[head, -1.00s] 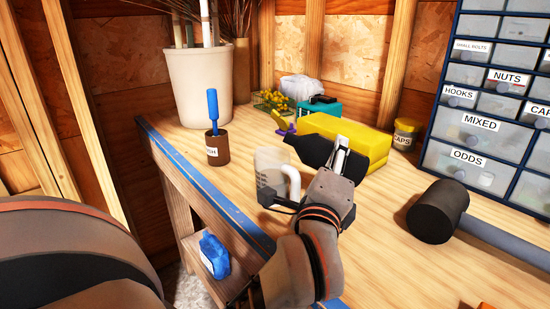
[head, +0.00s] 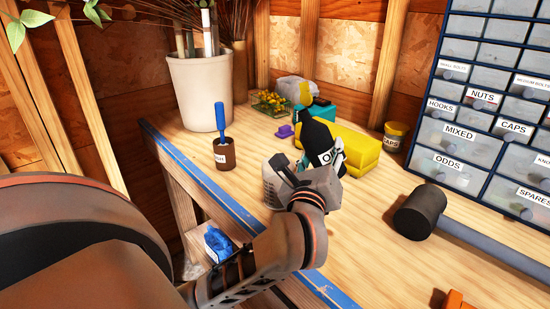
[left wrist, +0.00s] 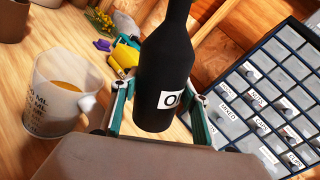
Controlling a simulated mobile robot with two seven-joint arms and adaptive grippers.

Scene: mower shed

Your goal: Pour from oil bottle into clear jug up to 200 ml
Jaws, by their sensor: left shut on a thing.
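The black oil bottle (head: 316,139), with a white label starting "O", stands nearly upright with a slight tilt in my left gripper (head: 318,172). In the left wrist view the fingers (left wrist: 160,112) close on the lower part of the bottle (left wrist: 163,65) from both sides. The clear jug (head: 268,190) stands on the bench just left of the gripper, mostly hidden behind it in the head view. In the left wrist view the jug (left wrist: 48,115) shows ML marks, a handle towards the bottle and amber liquid inside. I cannot read the level against the marks. My right gripper is not in view.
A brown pot with a blue-handled brush (head: 221,122) stands left of the jug. A black mallet head (head: 420,210) lies right.

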